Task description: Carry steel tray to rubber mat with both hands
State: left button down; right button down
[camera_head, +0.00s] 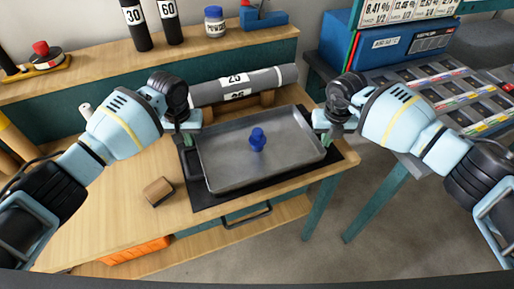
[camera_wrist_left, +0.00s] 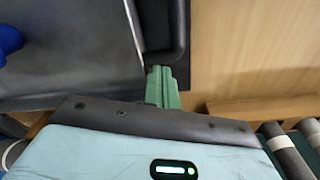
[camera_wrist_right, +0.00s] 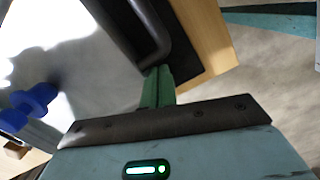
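The steel tray (camera_head: 222,172) is a shallow grey pan with dark handles at both ends. It is over the black rubber mat (camera_head: 203,200), whose edges show around it; I cannot tell whether it touches the mat. A blue knobbed piece (camera_head: 257,140) is in the tray; it also shows in the right wrist view (camera_wrist_right: 36,98). My left gripper (camera_head: 187,135) is at the left handle, its green fingers (camera_wrist_left: 162,85) close together on the dark bar (camera_wrist_left: 163,45). My right gripper (camera_head: 328,130) is at the right handle, its fingers (camera_wrist_right: 158,85) likewise closed on the bar (camera_wrist_right: 152,35).
A brown wooden block (camera_head: 158,191) lies on the bench (camera_head: 115,215) left of the mat. A grey roll (camera_head: 245,85) lies behind the tray. A parts rack (camera_head: 450,95) and blue box (camera_head: 400,45) are at the right. Floor shows at front right.

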pick_arm(q)
jog(key=c, duration=2.2)
grip_release()
jog(key=shift+a, duration=0.5)
pick_arm(e)
jog(key=shift+d, duration=0.55)
pick_arm(q)
jog(key=c, duration=1.7)
grip_release()
pick_arm(e)
jog(key=c, duration=2.2)
grip_release()
pick_arm(q)
jog(key=shift+a, duration=0.1)
pick_arm(e)
jog(key=c, duration=1.7)
grip_release()
jog(key=shift+d+f, duration=0.1)
pick_arm(q)
jog(key=r, duration=0.8)
jog(key=s+r, duration=0.1)
jog(key=r, duration=0.3)
pick_arm(e)
jog(key=r, duration=0.8)
jog(key=s+r, duration=0.1)
jog(key=r, duration=0.3)
